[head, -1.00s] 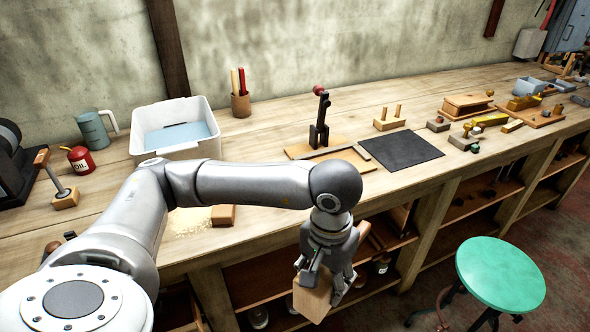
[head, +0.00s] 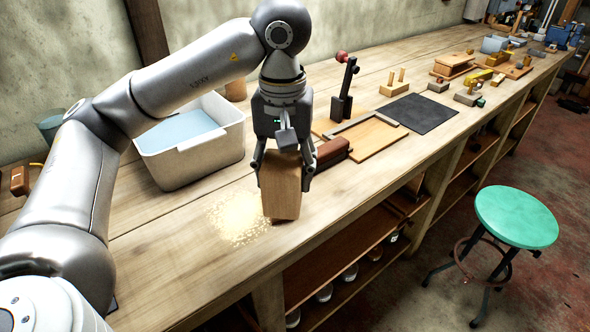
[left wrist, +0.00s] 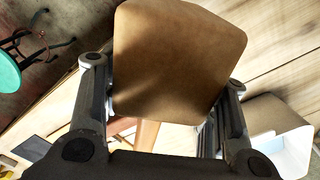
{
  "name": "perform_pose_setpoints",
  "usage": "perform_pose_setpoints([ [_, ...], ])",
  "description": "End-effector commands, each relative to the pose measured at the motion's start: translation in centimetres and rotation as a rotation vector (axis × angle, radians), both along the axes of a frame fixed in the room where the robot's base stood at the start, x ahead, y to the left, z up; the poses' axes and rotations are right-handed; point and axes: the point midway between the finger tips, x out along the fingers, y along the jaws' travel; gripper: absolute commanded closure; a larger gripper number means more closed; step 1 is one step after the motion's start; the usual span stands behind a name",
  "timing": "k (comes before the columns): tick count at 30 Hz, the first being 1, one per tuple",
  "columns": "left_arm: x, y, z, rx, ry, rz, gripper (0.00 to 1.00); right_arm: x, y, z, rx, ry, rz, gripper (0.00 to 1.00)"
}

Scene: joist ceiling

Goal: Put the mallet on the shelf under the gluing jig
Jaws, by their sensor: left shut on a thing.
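My left gripper (head: 281,172) is shut on the mallet (head: 281,192), whose blocky wooden head hangs below the fingers over the bench's front part. I cannot tell whether it touches the bench top. In the left wrist view the mallet head (left wrist: 180,60) fills the upper middle, and part of a paler handle shows between the fingers. The gluing jig (head: 372,140), a wooden board with a grey fence and an upright clamp, lies on the bench to the right of the gripper. The shelf (head: 340,248) shows below the bench's front edge. My right gripper is not in view.
A reddish-brown block (head: 333,152) lies by the jig's left side, partly behind the gripper. A white bin (head: 195,160) stands to the left, with sawdust (head: 240,215) before it. Jars (head: 350,271) stand low under the bench. A green stool (head: 516,216) stands right.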

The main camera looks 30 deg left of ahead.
Motion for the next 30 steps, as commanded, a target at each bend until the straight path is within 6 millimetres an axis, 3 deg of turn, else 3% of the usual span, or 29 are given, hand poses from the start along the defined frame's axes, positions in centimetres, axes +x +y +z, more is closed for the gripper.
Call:
perform_pose_setpoints([
  [6,1.2,4.2,-1.7,-0.001,0.007,0.017,0.83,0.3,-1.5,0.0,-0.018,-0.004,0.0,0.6],
  [12,2.8,8.8,-4.0,-0.001,0.006,0.015,0.83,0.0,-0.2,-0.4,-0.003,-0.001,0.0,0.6],
  [18,3.6,11.3,-7.4,0.0,0.005,0.009,0.83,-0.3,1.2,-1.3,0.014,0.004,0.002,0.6],
  [26,4.2,12.7,-9.1,0.0,0.002,0.007,0.83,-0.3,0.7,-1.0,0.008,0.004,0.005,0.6],
  [30,4.2,13.2,-10.9,0.002,0.005,0.005,0.83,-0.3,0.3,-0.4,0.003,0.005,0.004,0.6],
])
